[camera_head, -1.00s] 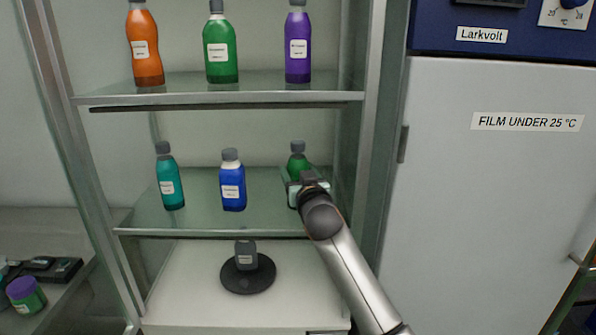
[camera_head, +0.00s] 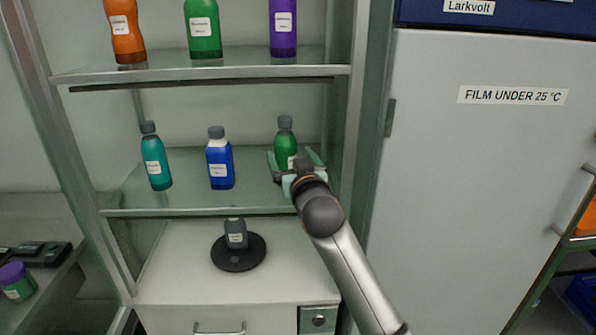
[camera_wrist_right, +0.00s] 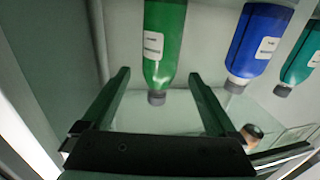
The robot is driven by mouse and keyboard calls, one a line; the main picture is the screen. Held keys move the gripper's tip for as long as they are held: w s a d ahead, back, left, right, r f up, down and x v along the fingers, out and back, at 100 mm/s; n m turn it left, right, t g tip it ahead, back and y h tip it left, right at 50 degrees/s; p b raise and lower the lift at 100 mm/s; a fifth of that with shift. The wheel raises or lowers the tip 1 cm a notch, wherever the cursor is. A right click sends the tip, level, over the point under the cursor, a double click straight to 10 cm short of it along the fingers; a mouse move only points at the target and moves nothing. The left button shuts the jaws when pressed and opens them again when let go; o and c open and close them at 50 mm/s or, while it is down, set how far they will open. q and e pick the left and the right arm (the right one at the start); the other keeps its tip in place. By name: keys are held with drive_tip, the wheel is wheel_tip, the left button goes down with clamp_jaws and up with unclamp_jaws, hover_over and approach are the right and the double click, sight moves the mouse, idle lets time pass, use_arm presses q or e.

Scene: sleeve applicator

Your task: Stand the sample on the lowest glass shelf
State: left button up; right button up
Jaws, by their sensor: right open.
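The lower glass shelf (camera_head: 195,202) holds a green bottle (camera_head: 287,140) with a grey cap and white label, upright at its right end. My right gripper (camera_head: 291,173) is open in front of this bottle, and its arm comes from the lower right. In the right wrist view, which is upside down, the green bottle (camera_wrist_right: 163,45) stands beyond and between the open fingers (camera_wrist_right: 158,82), with visible room on both sides. The gripper hides the bottle's base in the head view. Which object is the sample is not marked. My left gripper is not in view.
A blue bottle (camera_head: 220,163) and a teal bottle (camera_head: 156,162) stand left on the same shelf. The upper shelf (camera_head: 215,71) holds several bottles. Below, a small grey bottle (camera_head: 236,234) sits on a black disc (camera_head: 239,260). A shelf post (camera_head: 346,125) stands right.

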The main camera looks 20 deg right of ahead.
drive_tip(key=s, duration=0.6)
drive_tip(key=shift+s+a, duration=0.2)
drive_tip(key=shift+a, duration=0.05)
